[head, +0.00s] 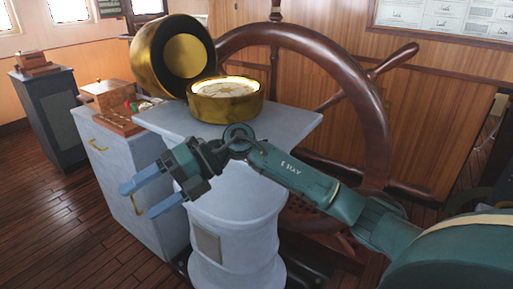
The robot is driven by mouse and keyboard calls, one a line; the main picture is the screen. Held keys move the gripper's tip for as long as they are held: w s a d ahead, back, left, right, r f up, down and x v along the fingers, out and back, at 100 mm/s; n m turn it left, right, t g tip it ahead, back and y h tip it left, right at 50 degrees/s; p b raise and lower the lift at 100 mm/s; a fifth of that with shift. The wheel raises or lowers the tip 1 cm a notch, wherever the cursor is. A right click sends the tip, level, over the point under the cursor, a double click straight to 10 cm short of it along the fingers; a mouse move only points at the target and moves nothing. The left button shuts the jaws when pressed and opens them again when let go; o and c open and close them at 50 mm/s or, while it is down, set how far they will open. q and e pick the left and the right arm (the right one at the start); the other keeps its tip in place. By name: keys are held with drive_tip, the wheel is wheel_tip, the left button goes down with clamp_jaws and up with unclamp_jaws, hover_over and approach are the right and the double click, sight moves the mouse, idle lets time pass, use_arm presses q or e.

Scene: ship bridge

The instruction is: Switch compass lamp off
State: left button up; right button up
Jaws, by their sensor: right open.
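The compass (226,112) is a round brass bowl on top of a pale grey pedestal (290,125). Its face glows bright, so the lamp looks lit. A large brass hood (140,45) stands tilted open behind it at the left, its dark inside showing. I cannot make out a lamp switch. My right gripper (136,199) is open and empty. It points left, in front of the pedestal and below its top, with its blue fingers apart. My right arm crosses in front of the pedestal from the lower right. My left gripper is not in view.
A big wooden ship's wheel (350,72) stands close behind and right of the pedestal. A pale cabinet (128,172) with brass handles stands at the left, with wooden boxes (108,95) on top. A dark cabinet (52,118) stands farther left. The wooden floor at lower left is clear.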

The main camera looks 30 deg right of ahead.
drive_tip(key=w+d+r+m+t+h+b, duration=0.1)
drive_tip(key=d+r+h, duration=0.35)
drive_tip(key=d, duration=0.45)
drive_tip(key=w+d+r+m+t+h+b, duration=0.1)
drive_tip(key=w+d+r+m+t+h, duration=0.15)
drive_tip(key=d+h, duration=0.55)
drive_tip(key=d+r+h+b, duration=0.1)
drive_tip(key=d+r+h, duration=0.25)
drive_tip(key=d, duration=0.75)
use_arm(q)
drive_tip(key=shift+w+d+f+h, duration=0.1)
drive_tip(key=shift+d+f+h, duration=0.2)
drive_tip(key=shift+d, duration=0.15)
use_arm(e)
drive_tip(key=shift+t+y, duration=0.25)
drive_tip(key=shift+y, duration=0.25)
drive_tip(key=x, duration=1.2)
drive_tip(key=shift+w+f, duration=0.1)
drive_tip(key=shift+w, duration=0.15)
drive_tip(key=shift+c, duration=0.6)
drive_tip(key=c, duration=0.9)
drive_tip(key=shift+o, duration=0.2)
